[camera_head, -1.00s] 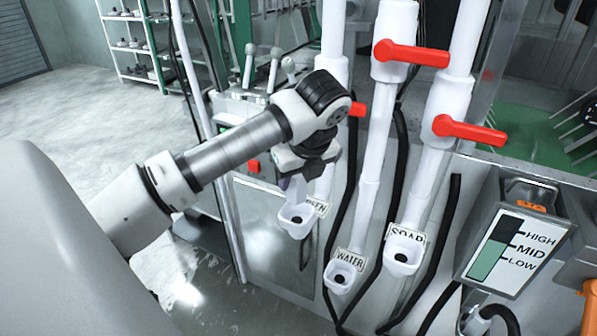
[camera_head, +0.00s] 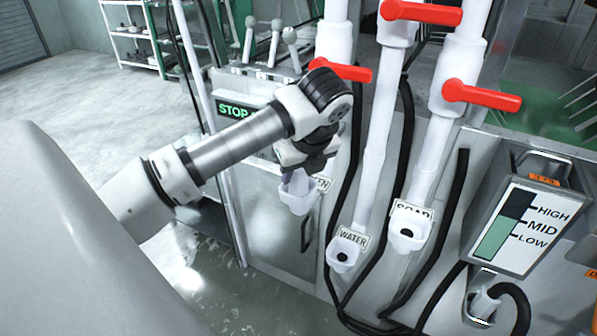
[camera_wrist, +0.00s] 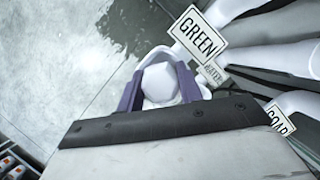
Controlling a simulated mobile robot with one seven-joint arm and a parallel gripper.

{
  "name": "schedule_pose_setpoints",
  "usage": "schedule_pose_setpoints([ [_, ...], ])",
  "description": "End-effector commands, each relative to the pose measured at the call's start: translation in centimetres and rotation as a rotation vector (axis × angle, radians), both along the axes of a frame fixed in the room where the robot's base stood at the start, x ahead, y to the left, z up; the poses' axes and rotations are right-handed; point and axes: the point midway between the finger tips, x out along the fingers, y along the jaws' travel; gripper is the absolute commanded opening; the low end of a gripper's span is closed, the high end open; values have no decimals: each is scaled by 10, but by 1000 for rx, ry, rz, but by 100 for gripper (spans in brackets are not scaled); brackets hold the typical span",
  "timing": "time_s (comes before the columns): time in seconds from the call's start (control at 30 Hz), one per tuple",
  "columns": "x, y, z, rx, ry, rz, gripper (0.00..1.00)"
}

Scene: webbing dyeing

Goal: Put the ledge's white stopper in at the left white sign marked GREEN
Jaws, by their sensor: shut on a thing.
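My gripper (camera_wrist: 160,88) has its purple fingers shut on the white stopper (camera_wrist: 160,80), whose rounded top shows between them in the wrist view. In the head view my gripper (camera_head: 297,178) points down at the white cup (camera_head: 299,204) beside the leftmost sign. That sign (camera_wrist: 198,33) reads GREEN in the wrist view; in the head view the arm covers most of it (camera_head: 322,184). The cup's dark hole is hidden, and I cannot tell whether the stopper is inside it.
White cups with open dark holes stand at the WATER sign (camera_head: 352,236) and the SOAP sign (camera_head: 413,210). Red valve handles (camera_head: 482,95) and black hoses (camera_head: 398,170) are close on the right. A level gauge (camera_head: 511,228) is farther right. The floor at left is clear.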

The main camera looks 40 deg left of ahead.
Motion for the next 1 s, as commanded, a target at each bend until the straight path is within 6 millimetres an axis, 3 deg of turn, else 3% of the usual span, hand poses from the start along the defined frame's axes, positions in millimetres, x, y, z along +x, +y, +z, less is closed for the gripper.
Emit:
schedule_pose_setpoints([
  [0.47,0,0,-5,0,0,0,13],
  [0.5,0,0,-5,0,0,0,41],
  [0.67,0,0,-5,0,0,0,61],
  [1.0,0,-1,-2,0,0,0,61],
])
